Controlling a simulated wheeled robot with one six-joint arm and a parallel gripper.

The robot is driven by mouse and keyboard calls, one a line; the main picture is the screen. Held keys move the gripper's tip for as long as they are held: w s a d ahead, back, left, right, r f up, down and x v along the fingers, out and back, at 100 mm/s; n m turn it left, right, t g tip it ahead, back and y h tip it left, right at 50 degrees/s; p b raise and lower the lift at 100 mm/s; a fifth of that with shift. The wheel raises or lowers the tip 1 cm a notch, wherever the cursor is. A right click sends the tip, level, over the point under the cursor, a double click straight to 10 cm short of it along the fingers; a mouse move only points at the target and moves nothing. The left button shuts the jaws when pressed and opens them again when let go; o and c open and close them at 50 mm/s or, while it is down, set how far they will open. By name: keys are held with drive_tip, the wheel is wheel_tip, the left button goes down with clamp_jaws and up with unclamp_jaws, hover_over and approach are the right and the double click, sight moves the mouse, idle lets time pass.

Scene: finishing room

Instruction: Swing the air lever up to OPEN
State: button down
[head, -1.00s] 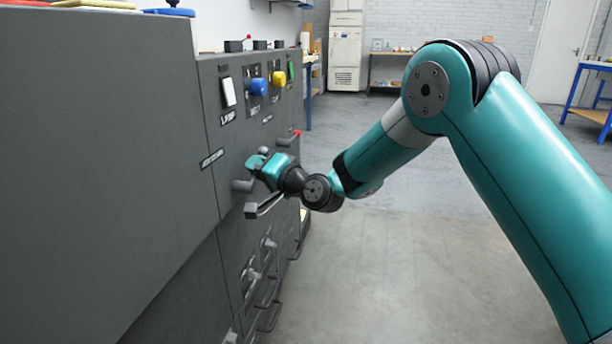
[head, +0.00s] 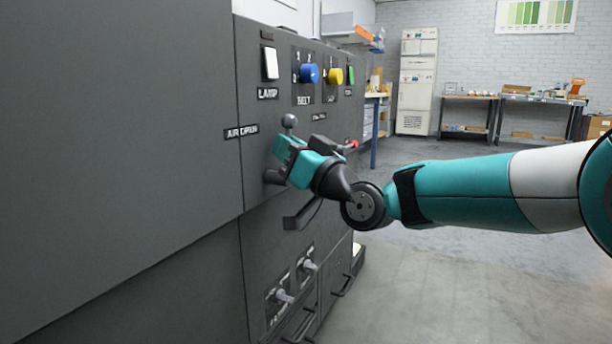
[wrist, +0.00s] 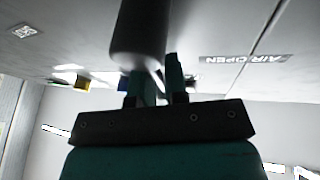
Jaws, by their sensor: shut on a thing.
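The air lever's round grey knob (head: 289,121) shows just above my gripper (head: 284,152) in the head view, to the right of the AIR OPEN label (head: 241,132). My gripper is shut on the lever, its teal fingers near the grey panel. In the wrist view, my gripper (wrist: 155,80) has a pale rod between its fingers, and a dark cylinder looms above them. The AIR OPEN label (wrist: 245,59) is upside down there. The fingers hide most of the lever, and its exact angle is hard to tell.
The panel has a white lamp switch (head: 270,63), a blue knob (head: 309,73) and a yellow knob (head: 335,76) above my gripper. A red-tipped part (head: 352,145) lies beyond. The floor at right is clear.

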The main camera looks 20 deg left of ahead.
drive_tip(key=shift+s+a+f+n+g+y+b, duration=0.1)
drive_tip(key=shift+s+n+g+y+b, duration=0.2)
drive_tip(key=shift+n+b, duration=0.5)
drive_tip(key=shift+s+f+n+g+y+b, duration=0.1)
drive_tip(key=shift+s+n+g+b, duration=0.25)
drive_tip(key=shift+n+b, duration=0.4)
drive_tip(key=shift+r, duration=0.15)
drive_tip(key=c, duration=1.2)
unclamp_jaws()
drive_tip(key=shift+o, duration=0.2)
drive_tip(key=shift+w, duration=0.1)
drive_tip(key=b+v, duration=0.2)
drive_tip(key=v, duration=1.5)
